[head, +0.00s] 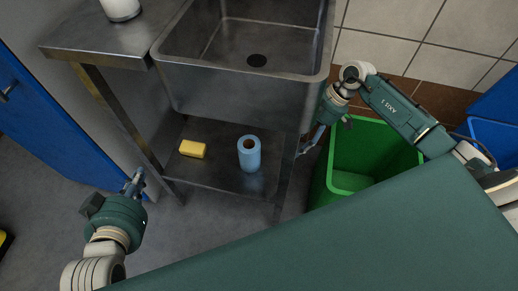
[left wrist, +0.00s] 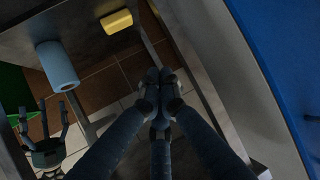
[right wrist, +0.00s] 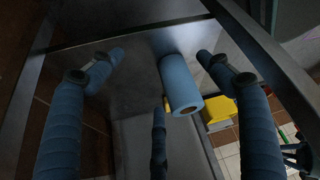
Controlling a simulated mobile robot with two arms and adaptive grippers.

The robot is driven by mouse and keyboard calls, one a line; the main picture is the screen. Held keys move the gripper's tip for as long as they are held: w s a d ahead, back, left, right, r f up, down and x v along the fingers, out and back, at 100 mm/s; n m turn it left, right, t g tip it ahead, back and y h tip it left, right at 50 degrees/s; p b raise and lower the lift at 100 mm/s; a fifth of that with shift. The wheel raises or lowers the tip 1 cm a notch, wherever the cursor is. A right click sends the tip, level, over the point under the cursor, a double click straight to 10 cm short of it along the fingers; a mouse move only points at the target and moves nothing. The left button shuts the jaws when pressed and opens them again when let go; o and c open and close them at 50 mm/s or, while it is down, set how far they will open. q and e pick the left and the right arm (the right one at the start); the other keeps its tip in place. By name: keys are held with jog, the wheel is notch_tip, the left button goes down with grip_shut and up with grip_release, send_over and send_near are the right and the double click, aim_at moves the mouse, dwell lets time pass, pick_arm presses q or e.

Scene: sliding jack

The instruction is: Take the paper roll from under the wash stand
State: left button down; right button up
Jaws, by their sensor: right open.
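The blue paper roll (head: 249,154) stands upright on the lower shelf (head: 222,172) of the metal wash stand (head: 245,85). It also shows in the left wrist view (left wrist: 57,66) and the right wrist view (right wrist: 180,84). My right gripper (head: 312,140) is at the right side of the stand, by its front right leg. Its fingers are spread and empty in the right wrist view (right wrist: 162,58), pointing toward the roll, which is farther in. My left gripper (head: 138,180) is left of the stand, apart from the roll. Its fingertips are together with nothing visible between them (left wrist: 159,76).
A yellow sponge (head: 192,149) lies on the shelf left of the roll. A green bin (head: 372,153) stands right of the stand, under my right arm. Stand legs (head: 284,180) border the shelf. A blue door (head: 60,125) is at left.

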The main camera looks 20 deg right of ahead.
aim_at(255, 143)
jog(key=a, duration=0.4)
jog(key=w+a+b, duration=0.1)
jog(key=a, duration=0.3)
jog(key=w+a+b, duration=0.1)
jog(key=a, duration=0.3)
jog(key=shift+w, duration=0.15)
jog(key=b+x, duration=0.1)
jog(key=x, duration=0.1)
jog(key=shift+a+f, duration=0.1)
jog(key=shift+f, duration=0.3)
pick_arm(q)
notch_tip(255, 143, up, 18)
jog(key=w+d+t+h, duration=0.2)
jog(key=w+d+t, duration=0.1)
jog(key=t, duration=0.6)
jog(key=shift+h, duration=0.4)
pick_arm(e)
jog(key=c, duration=1.2)
